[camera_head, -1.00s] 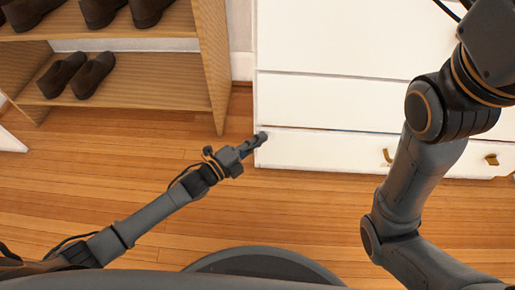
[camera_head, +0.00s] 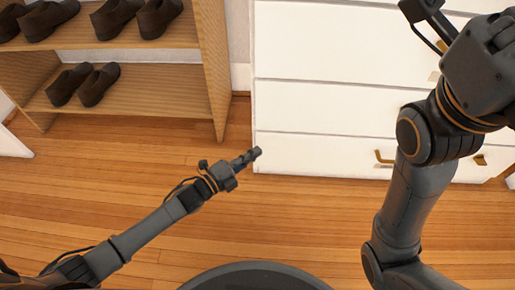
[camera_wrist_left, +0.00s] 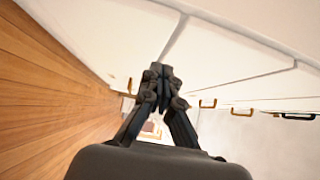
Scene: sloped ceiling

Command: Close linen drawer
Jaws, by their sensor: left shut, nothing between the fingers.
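The white chest of drawers (camera_head: 330,45) stands at the top right of the head view. Its bottom drawer (camera_head: 310,155) has a plain white front with brass handles (camera_head: 384,157). That front looks about flush with the drawers above, though a thin dark seam runs along its top. I cannot tell which drawer is the linen one. My left gripper (camera_head: 256,152) is shut and empty at the bottom drawer's left end; contact is unclear. In the left wrist view its closed fingers (camera_wrist_left: 157,72) point along the white fronts (camera_wrist_left: 230,60). My right gripper's fingers are out of view.
A wooden shoe rack (camera_head: 215,60) with several brown shoes (camera_head: 98,84) stands left of the chest, with a narrow gap between. The wood floor (camera_head: 300,215) in front is clear. My right arm covers part of the drawers at right.

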